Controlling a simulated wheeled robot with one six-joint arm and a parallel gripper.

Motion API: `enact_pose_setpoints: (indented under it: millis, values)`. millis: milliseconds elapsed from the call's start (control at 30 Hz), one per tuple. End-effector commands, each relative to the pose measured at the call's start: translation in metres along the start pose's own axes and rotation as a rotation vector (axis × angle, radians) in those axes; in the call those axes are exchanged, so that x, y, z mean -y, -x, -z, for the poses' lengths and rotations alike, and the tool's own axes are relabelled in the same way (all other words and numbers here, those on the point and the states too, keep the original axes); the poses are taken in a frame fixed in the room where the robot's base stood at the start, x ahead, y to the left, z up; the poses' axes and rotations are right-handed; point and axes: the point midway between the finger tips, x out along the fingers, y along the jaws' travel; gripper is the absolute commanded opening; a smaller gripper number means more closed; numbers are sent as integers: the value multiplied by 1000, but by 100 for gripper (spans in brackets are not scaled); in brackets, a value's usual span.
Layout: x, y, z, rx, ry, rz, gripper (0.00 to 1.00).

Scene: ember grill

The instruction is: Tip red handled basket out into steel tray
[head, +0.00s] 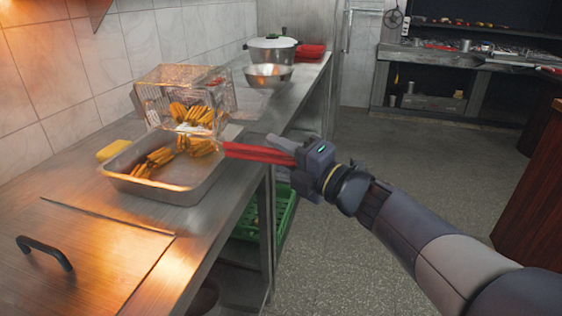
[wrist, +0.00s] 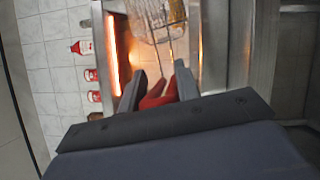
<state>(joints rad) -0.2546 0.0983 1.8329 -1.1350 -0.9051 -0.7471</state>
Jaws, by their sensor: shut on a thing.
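The red handled basket (head: 222,88) is a wire mesh basket tilted over the steel tray (head: 200,190). Yellow fries show in its mesh and lie in two groups in the tray. Its red handle (head: 258,153) runs right to my gripper (head: 290,155), which is shut on it. In the wrist view, the red handle (wrist: 158,95) sits between the two fingers of my gripper (wrist: 157,85), and the basket's mesh (wrist: 155,18) shows beyond. I cannot tell whether the basket touches the tray rim.
A yellow object (head: 114,149) lies behind the tray. A steel bowl (head: 268,75), a lidded pot (head: 271,50) and a red container (head: 310,51) stand further along the counter. A lid with a black handle (head: 46,250) is in front. A green crate (head: 275,215) sits below.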

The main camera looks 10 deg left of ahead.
Motion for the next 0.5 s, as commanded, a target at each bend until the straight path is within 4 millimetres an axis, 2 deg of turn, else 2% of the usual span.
enact_pose_setpoints:
  millis: [33, 500]
  values:
    - [6, 1, 2, 0, 14, -12, 0]
    - [21, 4, 9, 0, 145, -74, 0]
